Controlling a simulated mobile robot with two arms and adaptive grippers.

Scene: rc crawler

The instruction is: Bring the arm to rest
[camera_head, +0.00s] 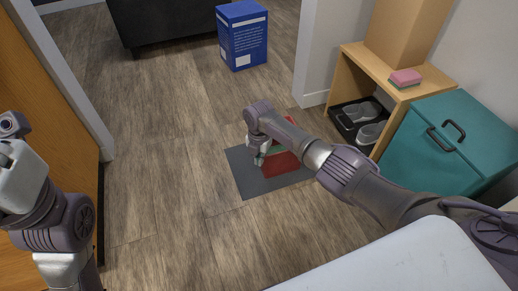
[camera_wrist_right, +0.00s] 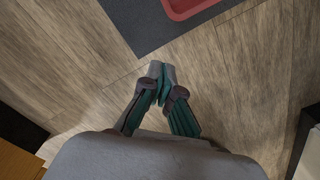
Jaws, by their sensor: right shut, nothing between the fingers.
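My right arm reaches in from the right in the head view. Its gripper (camera_head: 258,158) points down over the dark grey mat and hides part of the red tray-like object there. In the right wrist view the green-padded fingers (camera_wrist_right: 162,88) have their tips together, with nothing between them. They are above the wooden floor, apart from the mat and the red object. My left arm stands at the left edge of the head view; its fingers are not visible.
The dark grey mat (camera_head: 243,178) lies on the floor with the red object (camera_head: 283,168) on it. A shelf (camera_head: 349,70) with a pink-and-green sponge (camera_head: 405,78), a black shoe tray (camera_head: 347,126) and a teal cabinet (camera_head: 425,165) stand right. A blue box (camera_head: 241,40) stands behind. Left-centre floor is clear.

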